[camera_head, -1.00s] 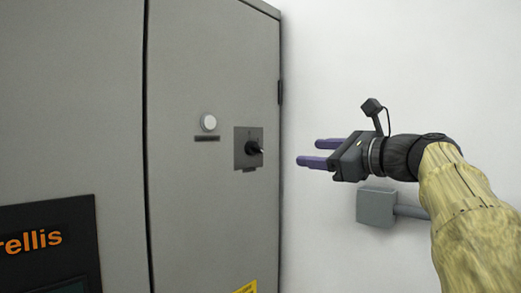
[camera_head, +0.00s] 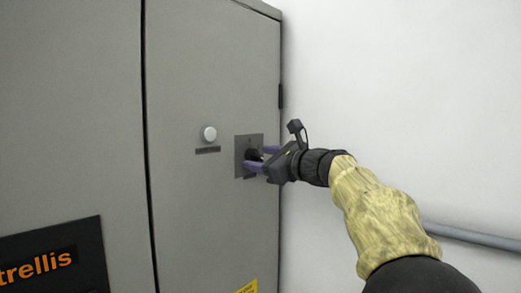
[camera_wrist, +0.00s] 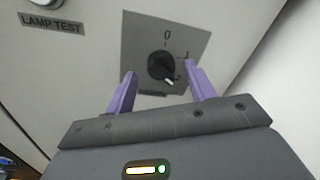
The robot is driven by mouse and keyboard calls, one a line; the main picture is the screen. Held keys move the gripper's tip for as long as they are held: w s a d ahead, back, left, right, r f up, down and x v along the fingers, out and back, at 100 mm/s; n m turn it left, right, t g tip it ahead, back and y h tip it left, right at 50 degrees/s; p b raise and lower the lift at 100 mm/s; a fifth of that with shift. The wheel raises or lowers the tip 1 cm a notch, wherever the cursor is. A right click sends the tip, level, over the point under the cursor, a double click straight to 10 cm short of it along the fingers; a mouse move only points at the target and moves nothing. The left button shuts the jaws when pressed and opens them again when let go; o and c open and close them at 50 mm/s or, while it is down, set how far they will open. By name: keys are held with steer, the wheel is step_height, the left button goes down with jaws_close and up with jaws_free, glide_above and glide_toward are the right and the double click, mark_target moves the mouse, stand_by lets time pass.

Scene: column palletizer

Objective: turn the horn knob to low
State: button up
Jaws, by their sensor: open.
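The black rotary knob (camera_wrist: 161,67) sits on a grey square plate (camera_wrist: 140,40) on the cabinet door. In the wrist view a "0" mark stands above it, with other marks to its right, partly covered by a finger. The knob's pale pointer end is toward the lower right in that view. The label under the knob is too small to read. My gripper (camera_wrist: 160,83) is open, its two purple fingers on either side of the knob with gaps showing. In the head view my gripper (camera_head: 257,158) reaches the plate (camera_head: 240,141) from the right and partly hides the knob.
A white round button (camera_head: 209,133) with a label reading "LAMP TEST" (camera_wrist: 52,24) is left of the plate. A dark panel with orange lettering (camera_head: 40,265) is at lower left. A white wall (camera_head: 400,90) and grey pipe (camera_head: 475,238) are at right.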

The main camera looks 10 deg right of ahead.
steer(key=shift+w+a, duration=0.2)
steer(key=shift+w, duration=0.25)
steer(key=c, duration=1)
steer(key=shift+d+f+n+b, duration=0.15)
steer(key=shift+n+b, duration=0.25)
steer(key=shift+b, duration=0.2)
steer(key=shift+f+n+b, duration=0.1)
steer(key=shift+n+b, duration=0.8)
steer(key=shift+b, duration=0.2)
steer(key=n+b, duration=0.4)
steer(key=n, duration=0.1)
steer(key=n+b, duration=0.1)
steer(key=n, duration=0.1)
steer(key=n+y+b, duration=0.1)
steer(key=n, duration=0.1)
steer(key=shift+r+n+b, duration=0.25)
steer(key=shift+n+b, duration=0.05)
steer(key=shift+b, duration=0.05)
